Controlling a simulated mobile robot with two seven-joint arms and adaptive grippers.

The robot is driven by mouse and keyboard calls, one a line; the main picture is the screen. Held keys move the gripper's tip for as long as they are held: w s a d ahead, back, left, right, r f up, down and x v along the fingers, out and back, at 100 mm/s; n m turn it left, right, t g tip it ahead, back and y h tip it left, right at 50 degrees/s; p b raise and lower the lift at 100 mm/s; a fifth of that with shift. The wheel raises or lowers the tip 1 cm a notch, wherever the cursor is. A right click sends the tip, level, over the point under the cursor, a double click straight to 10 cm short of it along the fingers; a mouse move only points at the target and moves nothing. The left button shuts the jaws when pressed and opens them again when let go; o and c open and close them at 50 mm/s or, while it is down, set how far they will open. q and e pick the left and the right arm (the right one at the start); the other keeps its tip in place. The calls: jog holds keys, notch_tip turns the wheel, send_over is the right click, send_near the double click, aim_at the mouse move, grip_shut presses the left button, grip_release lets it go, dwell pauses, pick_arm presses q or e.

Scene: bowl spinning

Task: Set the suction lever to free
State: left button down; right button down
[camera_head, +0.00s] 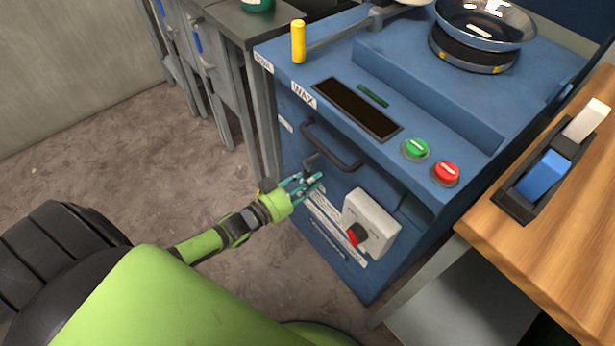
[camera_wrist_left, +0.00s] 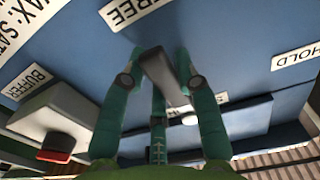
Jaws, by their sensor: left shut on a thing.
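The suction lever, a dark grey bar (camera_wrist_left: 165,76), sits between the fingers of my left gripper (camera_wrist_left: 158,80) in the left wrist view. The left gripper is shut on the lever. A white FREE label (camera_wrist_left: 132,10) lies beyond the lever's upper end in the wrist view. A HOLD label (camera_wrist_left: 297,55) lies to the right. Which end of the lever is the pivot is hard to tell. My right gripper is not in view.
The blue machine (camera_head: 330,228) carries a black handle (camera_head: 332,147) above the lever and a white switch box (camera_head: 372,222) to its right. Green (camera_head: 415,149) and red (camera_head: 446,172) buttons sit on top. A wooden table (camera_head: 570,240) stands at right. Floor is clear at left.

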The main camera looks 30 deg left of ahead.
pick_arm(q)
jog(key=shift+d, duration=0.1)
dwell(0.3)
jog(key=c, duration=0.9)
grip_release()
jog(key=v, duration=1.2)
jog(key=shift+f, duration=0.1)
